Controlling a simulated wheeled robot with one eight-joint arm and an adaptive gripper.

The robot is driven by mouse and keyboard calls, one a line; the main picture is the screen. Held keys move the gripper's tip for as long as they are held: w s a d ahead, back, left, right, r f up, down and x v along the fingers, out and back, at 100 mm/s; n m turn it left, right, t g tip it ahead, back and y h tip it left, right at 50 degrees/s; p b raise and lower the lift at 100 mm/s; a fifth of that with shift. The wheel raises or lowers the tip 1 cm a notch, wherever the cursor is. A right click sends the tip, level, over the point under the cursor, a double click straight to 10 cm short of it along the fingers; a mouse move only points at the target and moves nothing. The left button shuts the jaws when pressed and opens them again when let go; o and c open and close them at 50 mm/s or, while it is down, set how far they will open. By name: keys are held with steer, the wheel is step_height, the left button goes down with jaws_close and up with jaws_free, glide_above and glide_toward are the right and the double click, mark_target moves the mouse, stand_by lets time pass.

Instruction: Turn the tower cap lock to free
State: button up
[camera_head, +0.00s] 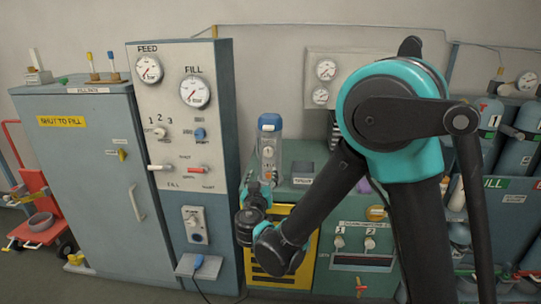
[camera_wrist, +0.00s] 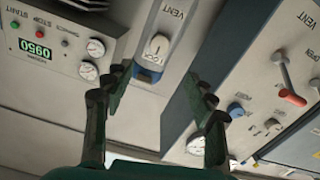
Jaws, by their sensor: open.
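The tower (camera_head: 268,155) is a narrow grey column with a blue cap (camera_head: 268,122) on top. It stands on the green cabinet, right of the tall gauge panel. The wrist view is upside down; there the tower (camera_wrist: 171,22) has a "VENT" label and a pale knob (camera_wrist: 157,47), with the blue cap (camera_wrist: 147,76) below. My gripper (camera_wrist: 158,84) is open and empty. In the picture its fingers are on either side of the blue cap, but contact is not visible. In the head view my gripper (camera_head: 258,188) is low by the tower's base. The lock's setting is unreadable.
The gauge panel (camera_head: 178,110), with levers and a red handle, stands close left of the tower; it also fills the right of the wrist view (camera_wrist: 255,75). A box with a "0950" display (camera_wrist: 62,42) is left there. Blue cylinders (camera_head: 490,140) stand at far right.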

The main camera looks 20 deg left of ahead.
mark_target(268, 154)
steer(key=x, duration=1.5)
steer(key=shift+w, duration=0.4)
steer(key=c, duration=1.2)
